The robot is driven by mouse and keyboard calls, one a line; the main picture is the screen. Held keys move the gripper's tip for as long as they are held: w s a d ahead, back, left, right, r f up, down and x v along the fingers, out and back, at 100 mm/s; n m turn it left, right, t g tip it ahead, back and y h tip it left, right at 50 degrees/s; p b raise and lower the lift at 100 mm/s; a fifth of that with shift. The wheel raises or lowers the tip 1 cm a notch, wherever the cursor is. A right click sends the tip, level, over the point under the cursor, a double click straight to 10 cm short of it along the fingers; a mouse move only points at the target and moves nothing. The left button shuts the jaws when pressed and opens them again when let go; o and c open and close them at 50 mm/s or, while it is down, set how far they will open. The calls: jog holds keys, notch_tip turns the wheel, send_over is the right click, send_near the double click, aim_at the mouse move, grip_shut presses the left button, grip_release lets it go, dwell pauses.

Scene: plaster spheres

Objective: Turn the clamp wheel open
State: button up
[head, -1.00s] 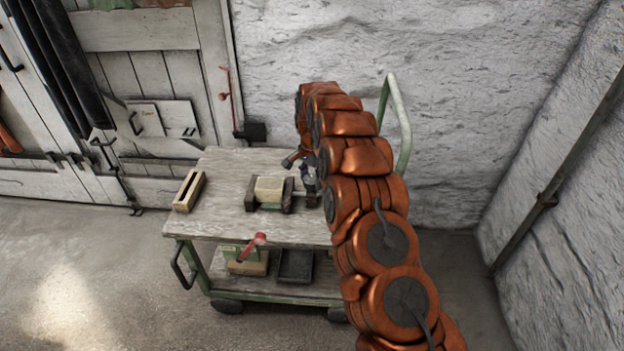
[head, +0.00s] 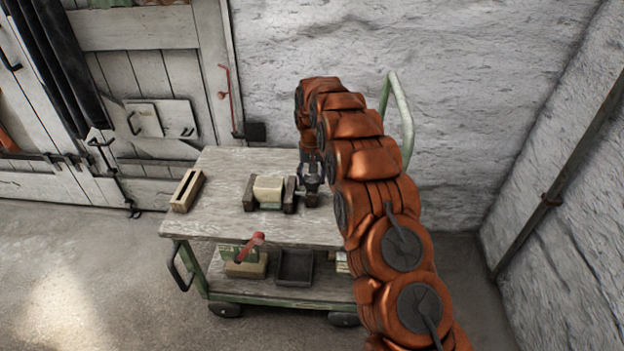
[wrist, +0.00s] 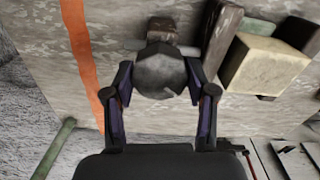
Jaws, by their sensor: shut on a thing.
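The clamp on the cart top has two dark jaws, with a pale block (head: 268,188) between them; the block also shows at upper right in the wrist view (wrist: 262,66). A dark grey rounded piece, which looks like the clamp wheel (wrist: 160,74), sits just right of the clamp in the head view (head: 312,183). In the wrist view my gripper (wrist: 160,82) has one finger on each side of the wheel and is shut on it. In the head view my gripper is mostly hidden behind my arm and the wheel.
The wooden cart top (head: 232,212) is clear at front left. A slotted wooden block (head: 187,190) lies at its left edge. A dark tray (head: 295,267) is on the lower shelf. A green push bar (head: 402,120) rises behind my arm.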

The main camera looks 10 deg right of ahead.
jog(key=n+b, duration=0.1)
jog(key=n, duration=0.5)
jog(key=shift+n, duration=0.3)
jog(key=n, duration=0.6)
jog(key=n+b, duration=0.1)
jog(key=n, duration=0.5)
jog(key=shift+n, duration=0.3)
jog(key=n, duration=0.5)
jog(key=shift+n+b, duration=0.3)
jog(key=shift+n, duration=0.1)
jog(key=o, duration=1.2)
